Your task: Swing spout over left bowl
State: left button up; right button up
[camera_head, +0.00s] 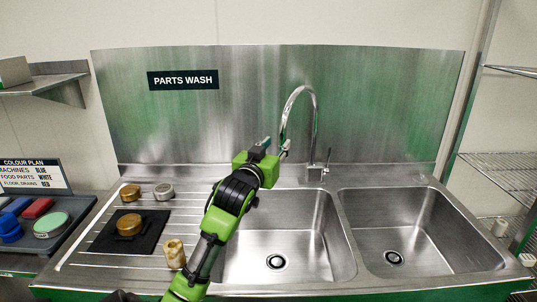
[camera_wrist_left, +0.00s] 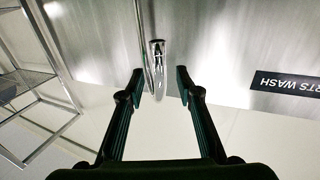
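The chrome spout (camera_head: 301,90) rises in a tall arch behind the two sink bowls, and its free end hangs down to the left, near the back edge of the left bowl (camera_head: 240,262). The right bowl (camera_head: 415,235) is empty. My left gripper (camera_head: 275,147) is raised at the spout's free end. In the left wrist view, my left gripper (camera_wrist_left: 160,82) is open, with the spout (camera_wrist_left: 157,60) between the fingertip directions and a gap on both sides. How deep the spout sits between the fingers is unclear. My right gripper is not in view.
The tap lever (camera_head: 326,165) stands beside the spout base. A steel splashback (camera_head: 400,100) stands behind the sink.

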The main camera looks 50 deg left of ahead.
pick_arm(q)
jog(key=v, duration=0.6)
jog(key=shift+s+f, duration=0.1)
jog(key=shift+s, duration=0.05)
dwell(0.4)
